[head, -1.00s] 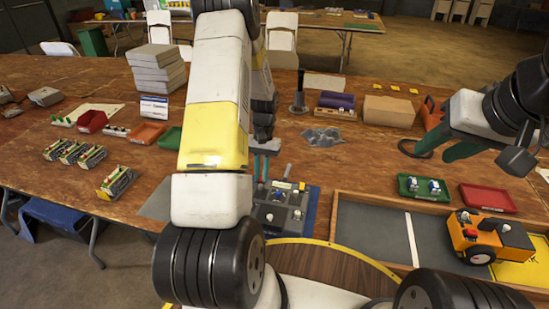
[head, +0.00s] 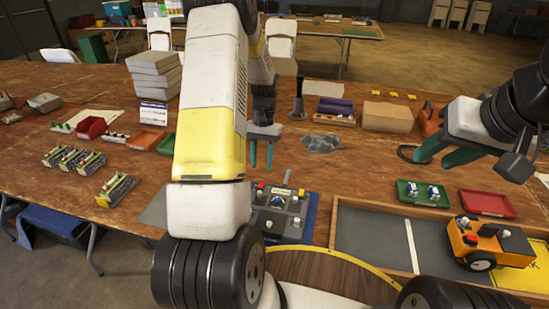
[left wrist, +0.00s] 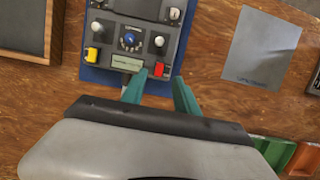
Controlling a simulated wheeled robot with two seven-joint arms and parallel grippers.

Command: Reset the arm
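A dark grey control panel (head: 284,209) on a blue base stands at the table's front edge. The left wrist view shows the panel (left wrist: 158,10) with a central blue knob (left wrist: 131,40), pale knobs, a yellow control (left wrist: 92,54) and a red one (left wrist: 159,69). My left gripper (head: 260,166) is open and empty, its teal fingers apart, above the table behind the panel. In the left wrist view my left gripper (left wrist: 155,85) has its fingertips near the panel's edge; contact cannot be judged. My right gripper (head: 433,161) is open and empty above the table at right.
A wooden-framed tray (head: 368,240) with an orange cart (head: 487,240) is at front right. Green (head: 423,198) and red (head: 487,204) trays lie behind it. Bare tabletop lies between the panel and right gripper.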

